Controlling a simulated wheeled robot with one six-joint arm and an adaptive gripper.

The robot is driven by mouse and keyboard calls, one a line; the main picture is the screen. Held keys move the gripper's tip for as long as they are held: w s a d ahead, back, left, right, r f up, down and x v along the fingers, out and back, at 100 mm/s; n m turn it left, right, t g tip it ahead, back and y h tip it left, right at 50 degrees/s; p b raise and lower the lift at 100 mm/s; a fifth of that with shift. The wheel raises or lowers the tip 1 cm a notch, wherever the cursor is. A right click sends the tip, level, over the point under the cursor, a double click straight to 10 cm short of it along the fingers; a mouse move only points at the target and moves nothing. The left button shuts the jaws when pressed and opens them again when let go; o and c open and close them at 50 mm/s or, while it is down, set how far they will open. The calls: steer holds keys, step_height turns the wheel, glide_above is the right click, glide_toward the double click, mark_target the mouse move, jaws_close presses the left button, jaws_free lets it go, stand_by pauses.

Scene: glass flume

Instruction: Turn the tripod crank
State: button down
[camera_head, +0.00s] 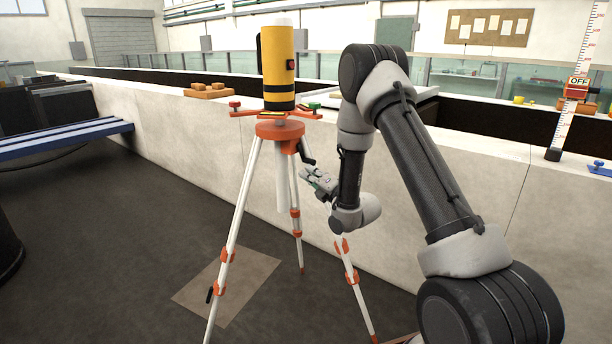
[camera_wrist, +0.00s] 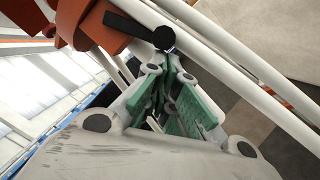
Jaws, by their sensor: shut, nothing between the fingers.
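The tripod (camera_head: 280,131) has white legs with orange clamps and an orange head, and stands on the floor in front of the pale wall. Its black crank (camera_head: 307,152) sticks out from the right side of the head and slants down to the right. In the wrist view the crank's black arm and round knob (camera_wrist: 164,38) show just beyond my fingertips. My gripper (camera_head: 308,176) is to the right of the tripod, just below the crank. In the wrist view my gripper (camera_wrist: 173,58) has its green-padded fingers shut and empty. Whether the tips touch the knob is unclear.
A yellow cylinder (camera_head: 278,70) with black bands stands on top of the tripod. The tripod's legs (camera_head: 237,230) spread close around my gripper. The pale flume wall (camera_head: 400,160) runs behind. A blue bench (camera_head: 65,138) is at the left, with open floor between.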

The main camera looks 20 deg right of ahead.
steer(key=shift+w+d, duration=0.2)
steer(key=shift+d, duration=0.1)
steer(key=shift+f, duration=0.15)
stand_by(0.5)
